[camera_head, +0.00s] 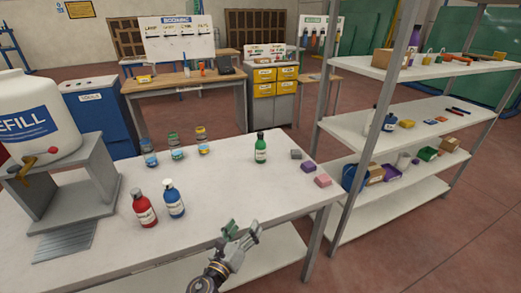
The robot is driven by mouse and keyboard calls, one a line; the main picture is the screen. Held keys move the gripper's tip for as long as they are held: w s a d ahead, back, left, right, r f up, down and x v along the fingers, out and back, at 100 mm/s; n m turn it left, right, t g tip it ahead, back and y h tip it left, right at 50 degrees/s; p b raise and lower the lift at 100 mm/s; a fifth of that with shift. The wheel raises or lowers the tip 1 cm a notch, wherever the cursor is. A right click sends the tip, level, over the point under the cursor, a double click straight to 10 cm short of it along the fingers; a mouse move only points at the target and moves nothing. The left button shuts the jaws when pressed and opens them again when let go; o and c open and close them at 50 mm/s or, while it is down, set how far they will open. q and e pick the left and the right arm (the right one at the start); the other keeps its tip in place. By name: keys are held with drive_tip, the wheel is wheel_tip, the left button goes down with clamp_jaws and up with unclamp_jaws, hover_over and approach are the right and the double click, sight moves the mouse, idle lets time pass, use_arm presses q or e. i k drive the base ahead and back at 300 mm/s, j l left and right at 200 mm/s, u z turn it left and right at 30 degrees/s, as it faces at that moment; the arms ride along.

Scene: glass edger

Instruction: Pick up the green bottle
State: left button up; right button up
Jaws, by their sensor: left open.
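The green bottle (261,148) has a dark cap and a pale label and stands upright on the white table (225,187), toward its far right part. My left gripper (243,231) is open and empty at the table's front edge. It is nearer to me than the green bottle and slightly to its left in the picture, well apart from it. My right gripper is not in view.
A red bottle (144,208) and a blue bottle (173,199) stand left of my gripper. Several small jars stand farther back. Grey (296,154), purple (309,166) and pink (323,180) blocks lie right of the green bottle. A shelf rack (345,133) stands at the right.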

sight(259, 145)
drive_tip(key=i, duration=1.1)
